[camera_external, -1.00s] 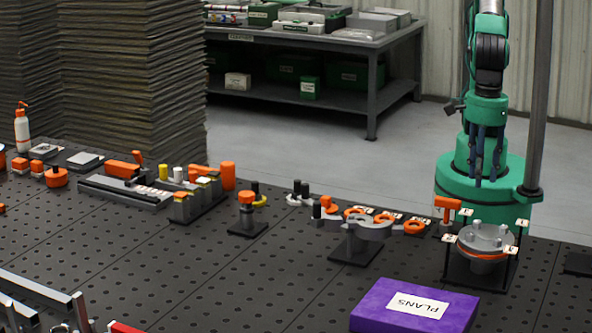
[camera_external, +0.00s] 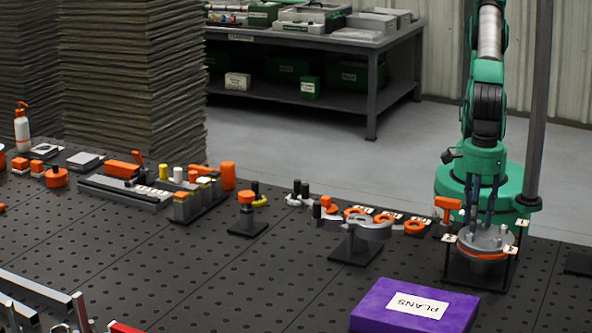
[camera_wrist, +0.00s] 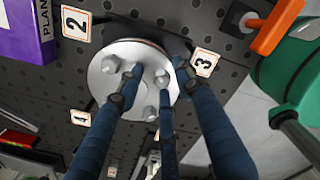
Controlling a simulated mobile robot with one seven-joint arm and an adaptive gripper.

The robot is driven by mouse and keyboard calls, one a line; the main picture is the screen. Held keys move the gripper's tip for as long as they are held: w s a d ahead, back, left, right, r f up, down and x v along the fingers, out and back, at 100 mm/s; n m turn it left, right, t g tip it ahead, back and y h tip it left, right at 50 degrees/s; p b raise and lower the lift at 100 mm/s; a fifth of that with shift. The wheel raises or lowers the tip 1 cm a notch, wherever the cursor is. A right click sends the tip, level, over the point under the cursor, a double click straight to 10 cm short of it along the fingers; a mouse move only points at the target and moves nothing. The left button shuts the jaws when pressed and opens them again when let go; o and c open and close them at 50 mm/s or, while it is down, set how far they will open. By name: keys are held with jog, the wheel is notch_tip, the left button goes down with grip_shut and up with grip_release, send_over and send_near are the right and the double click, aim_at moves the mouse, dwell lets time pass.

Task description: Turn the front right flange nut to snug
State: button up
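The round grey flange (camera_external: 484,243) with an orange band below it sits on a dark stand near the right of the bench. In the wrist view its silver face (camera_wrist: 125,52) carries hex nuts, including one on the left (camera_wrist: 110,64), one on the right (camera_wrist: 162,79) and one lower down (camera_wrist: 150,112). Another is partly hidden by a finger. I cannot tell for certain which is the front right one. My gripper (camera_external: 480,222) points down just over the flange. In the wrist view its blue fingers (camera_wrist: 157,68) are spread around the right nut; contact is unclear.
Numbered tags, such as 2 (camera_wrist: 75,23), 3 (camera_wrist: 205,62) and 4 (camera_wrist: 78,117), surround the flange. An orange T-shaped handle (camera_external: 447,204) stands close at left. A purple PLANS box (camera_external: 375,305) lies in front. A grey post (camera_external: 538,110) rises at right.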

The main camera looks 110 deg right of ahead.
jog(key=shift+c, duration=0.5)
grip_shut()
jog(key=shift+w+r+m+p, duration=0.1)
jog(key=shift+r+m+p, duration=0.1)
jog(key=shift+m+p, duration=1.1)
jog(key=shift+m, duration=0.1)
jog(key=m+p, duration=0.3)
jog(key=m, duration=0.1)
jog(key=m+p, duration=0.3)
jog(key=m, duration=0.2)
jog(key=shift+d+m, duration=0.15)
jog(key=shift+m, duration=0.25)
jog(key=shift+s+f+m+p, duration=0.1)
jog(key=shift+m+p, duration=0.25)
jog(key=shift+m, duration=0.65)
jog(key=shift+s+f+m+p, duration=0.1)
jog(key=shift+m+p, duration=0.25)
jog(key=shift+m, duration=0.65)
jog(key=shift+d, duration=0.1)
